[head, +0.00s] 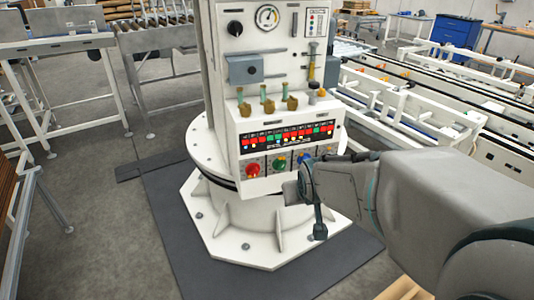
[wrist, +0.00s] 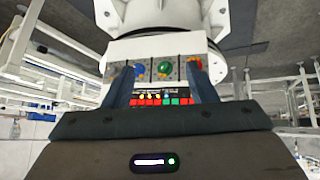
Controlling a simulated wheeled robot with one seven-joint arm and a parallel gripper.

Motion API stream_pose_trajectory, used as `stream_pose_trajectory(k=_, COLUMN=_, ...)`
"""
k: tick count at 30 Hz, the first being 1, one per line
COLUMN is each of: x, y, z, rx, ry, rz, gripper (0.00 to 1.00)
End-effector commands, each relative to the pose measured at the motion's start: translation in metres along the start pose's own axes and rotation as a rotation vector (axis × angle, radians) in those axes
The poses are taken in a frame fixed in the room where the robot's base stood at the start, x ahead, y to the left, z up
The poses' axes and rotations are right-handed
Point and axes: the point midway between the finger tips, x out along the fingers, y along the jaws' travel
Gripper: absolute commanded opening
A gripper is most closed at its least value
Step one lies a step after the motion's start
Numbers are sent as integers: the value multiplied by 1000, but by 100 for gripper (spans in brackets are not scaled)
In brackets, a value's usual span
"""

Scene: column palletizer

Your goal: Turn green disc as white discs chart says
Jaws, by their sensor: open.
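The green disc (head: 279,163) is a round knob on the lower front of the white column cabinet, between a red disc (head: 253,169) and a blue disc (head: 304,159). In the wrist view the green disc (wrist: 165,69) lies between the two fingers of my gripper (wrist: 162,75), which is open and empty. My gripper (head: 305,190) also shows in the head view, right of and below the discs. A black chart strip (head: 286,134) above the discs carries red and green squares with small white, yellow and blue dots. Its markings are too small to read.
Several brass-and-green fittings (head: 267,102) stand on a ledge above the strip. A grey box (head: 245,69), a gauge (head: 267,17) and a small chart (head: 316,22) are higher up. Conveyor frames (head: 420,105) stand at right. Dark mat (head: 175,222) surrounds the column's base.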

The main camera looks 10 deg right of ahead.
Motion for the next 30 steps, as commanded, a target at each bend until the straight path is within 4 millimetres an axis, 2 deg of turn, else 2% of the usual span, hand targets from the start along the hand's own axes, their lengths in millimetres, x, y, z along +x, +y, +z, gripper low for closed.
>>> stream_pose_trajectory(k=1, x=36, y=3, z=4, rx=-4, ry=51, rz=6, gripper=51)
stream_pose_trajectory(k=3, x=66, y=6, z=-6, rx=-14, ry=137, rz=8, gripper=51)
stream_pose_trajectory(k=9, x=144, y=12, z=-27, rx=-41, ry=383, rz=-7, gripper=51)
stream_pose_trajectory(k=15, x=210, y=15, z=-34, rx=-54, ry=630, rz=-51, gripper=51)
stream_pose_trajectory(k=18, x=233, y=17, z=-34, rx=-52, ry=742, rz=-76, gripper=51)
stream_pose_trajectory(k=21, x=248, y=18, z=-34, rx=-47, ry=831, rz=-100, gripper=51)
stream_pose_trajectory(k=30, x=258, y=18, z=-40, rx=-39, ry=930, rz=-126, gripper=51)
